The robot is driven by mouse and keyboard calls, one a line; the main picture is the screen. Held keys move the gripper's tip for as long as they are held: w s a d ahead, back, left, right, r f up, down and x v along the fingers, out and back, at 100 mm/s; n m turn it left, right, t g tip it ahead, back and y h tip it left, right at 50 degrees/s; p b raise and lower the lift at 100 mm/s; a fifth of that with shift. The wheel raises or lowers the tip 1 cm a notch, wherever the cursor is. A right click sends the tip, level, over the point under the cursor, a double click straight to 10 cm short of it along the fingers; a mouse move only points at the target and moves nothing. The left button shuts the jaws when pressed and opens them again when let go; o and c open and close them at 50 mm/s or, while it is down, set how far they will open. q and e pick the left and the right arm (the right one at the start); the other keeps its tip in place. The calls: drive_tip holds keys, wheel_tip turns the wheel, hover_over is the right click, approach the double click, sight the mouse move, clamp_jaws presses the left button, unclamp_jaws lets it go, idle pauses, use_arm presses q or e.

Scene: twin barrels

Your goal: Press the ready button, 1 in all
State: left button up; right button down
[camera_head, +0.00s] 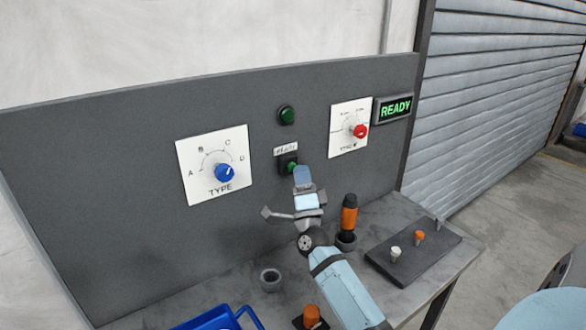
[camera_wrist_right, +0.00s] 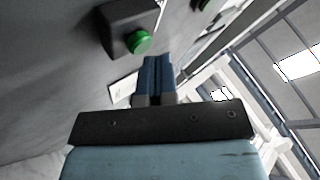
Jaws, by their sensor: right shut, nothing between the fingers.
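The green ready button (camera_head: 291,166) sits in a dark housing on the grey panel, under a small label. In the right wrist view the button (camera_wrist_right: 139,42) is just beyond and left of the fingertips. My right gripper (camera_head: 303,172) is shut and empty, its blue fingers pointing up at the panel and partly covering the button's housing. The fingers also show in the wrist view (camera_wrist_right: 156,70). I cannot tell whether they touch the button. The READY sign (camera_head: 395,109) is lit green. My left gripper is not in view.
The panel (camera_head: 110,160) carries a blue TYPE knob (camera_head: 225,172), a red knob (camera_head: 358,131) and a green lamp (camera_head: 287,115).

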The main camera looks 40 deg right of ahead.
drive_tip(key=shift+w, duration=0.5)
idle(0.3)
drive_tip(key=shift+s, duration=0.95)
drive_tip(key=s, duration=0.1)
drive_tip(key=s+p, duration=0.1)
drive_tip(key=s, duration=0.3)
drive_tip(key=shift+a, duration=0.3)
idle(0.9)
